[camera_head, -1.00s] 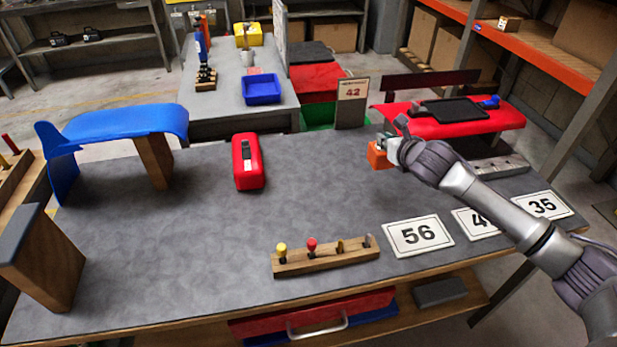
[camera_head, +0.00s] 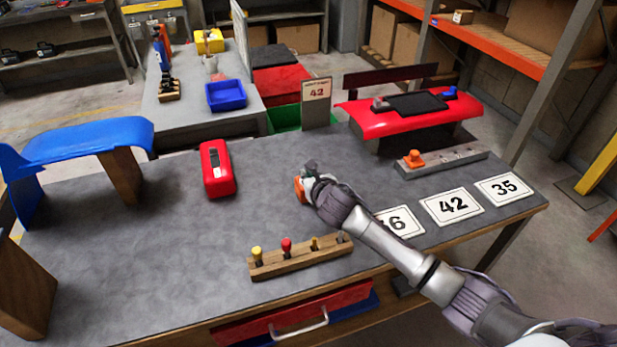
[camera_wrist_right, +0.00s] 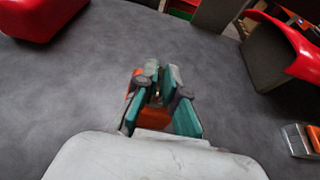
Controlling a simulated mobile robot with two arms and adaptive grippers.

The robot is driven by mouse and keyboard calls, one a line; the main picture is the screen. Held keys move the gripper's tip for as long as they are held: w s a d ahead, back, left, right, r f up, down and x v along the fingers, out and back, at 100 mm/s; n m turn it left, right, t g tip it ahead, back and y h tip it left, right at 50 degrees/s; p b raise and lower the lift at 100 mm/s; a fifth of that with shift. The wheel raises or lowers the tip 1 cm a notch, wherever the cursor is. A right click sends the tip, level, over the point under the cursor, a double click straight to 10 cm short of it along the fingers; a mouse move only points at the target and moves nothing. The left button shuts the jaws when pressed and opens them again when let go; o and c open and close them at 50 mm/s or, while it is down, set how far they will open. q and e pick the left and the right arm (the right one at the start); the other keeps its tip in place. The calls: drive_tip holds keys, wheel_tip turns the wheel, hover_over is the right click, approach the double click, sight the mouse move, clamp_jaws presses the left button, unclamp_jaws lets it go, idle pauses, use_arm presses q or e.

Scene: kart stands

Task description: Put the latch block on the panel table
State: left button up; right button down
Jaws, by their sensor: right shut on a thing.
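An orange block (camera_head: 299,188), which I take to be the latch block, is in my right gripper (camera_head: 308,180). The gripper hides most of it in the head view. In the right wrist view, the orange block (camera_wrist_right: 153,116) shows between and beside the teal fingers of my right gripper (camera_wrist_right: 160,92), which is shut on it. The gripper is over the middle of the large grey-topped table (camera_head: 190,250). I cannot tell whether the block touches the top. My left gripper is not in view.
A red block with a dark latch-like part (camera_head: 217,168) lies left of the gripper. A wooden rack (camera_head: 300,257) with colored pegs is in front. Number cards (camera_head: 452,204) and a metal rail (camera_head: 460,155) with an orange piece (camera_head: 413,158) lie right. The red panel (camera_head: 405,122) is behind.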

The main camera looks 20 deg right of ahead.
drive_tip(key=shift+f, duration=0.35)
drive_tip(key=c, duration=1.3)
unclamp_jaws()
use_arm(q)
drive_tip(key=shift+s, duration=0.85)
use_arm(e)
drive_tip(key=shift+o, duration=0.2)
drive_tip(key=shift+s+r, duration=0.25)
drive_tip(key=shift+s, duration=0.3)
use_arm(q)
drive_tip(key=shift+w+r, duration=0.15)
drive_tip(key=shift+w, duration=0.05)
use_arm(e)
drive_tip(key=v, duration=1)
drive_tip(key=shift+s, duration=0.4)
drive_tip(key=shift+r, duration=0.1)
